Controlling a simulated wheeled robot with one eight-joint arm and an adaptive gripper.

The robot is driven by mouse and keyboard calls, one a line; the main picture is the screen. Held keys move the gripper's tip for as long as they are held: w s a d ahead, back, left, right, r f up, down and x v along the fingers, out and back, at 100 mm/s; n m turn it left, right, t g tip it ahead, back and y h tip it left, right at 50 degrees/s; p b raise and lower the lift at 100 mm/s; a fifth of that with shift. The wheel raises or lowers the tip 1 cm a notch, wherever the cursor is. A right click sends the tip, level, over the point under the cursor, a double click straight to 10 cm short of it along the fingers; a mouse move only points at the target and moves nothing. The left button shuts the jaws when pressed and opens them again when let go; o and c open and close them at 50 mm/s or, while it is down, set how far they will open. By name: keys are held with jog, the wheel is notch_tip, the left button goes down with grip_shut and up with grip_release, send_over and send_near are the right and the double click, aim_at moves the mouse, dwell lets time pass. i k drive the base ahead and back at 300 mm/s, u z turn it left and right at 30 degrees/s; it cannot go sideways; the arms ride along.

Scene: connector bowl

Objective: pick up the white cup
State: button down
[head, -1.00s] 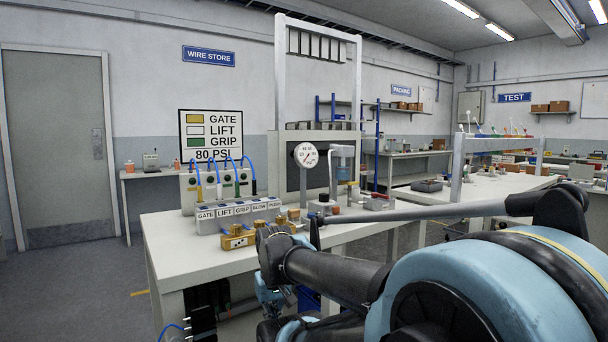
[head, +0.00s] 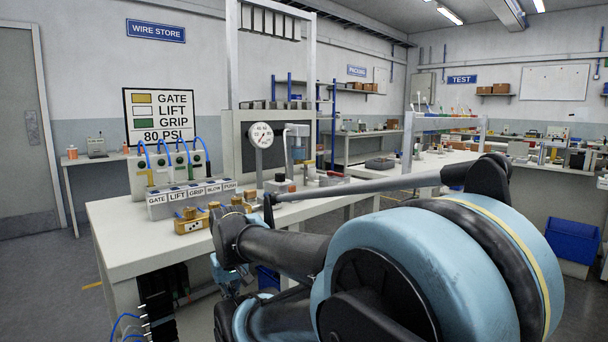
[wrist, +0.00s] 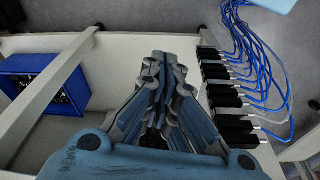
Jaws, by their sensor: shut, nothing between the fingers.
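I cannot make out a white cup in either view. My gripper (wrist: 163,66) fills the middle of the wrist view, its blue and dark fingers drawn together at the tips with nothing seen between them. In the head view, part of my gripper (head: 226,274) shows low, beside the front edge of the white workbench (head: 122,240). My large blue and black arm hides much of the lower right of that view, including part of the bench.
Brass blocks (head: 190,222), a labelled valve block (head: 190,197) and a gauge (head: 261,135) stand on the bench. In the wrist view, black connectors (wrist: 226,95) with blue wires (wrist: 253,50) lie right, and a blue bin (wrist: 45,82) left. Open floor (head: 45,285) lies left.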

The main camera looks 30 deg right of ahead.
aim_at(312, 170)
jog(key=z, duration=2.1)
jog(key=i, duration=1)
jog(key=u, duration=1.05)
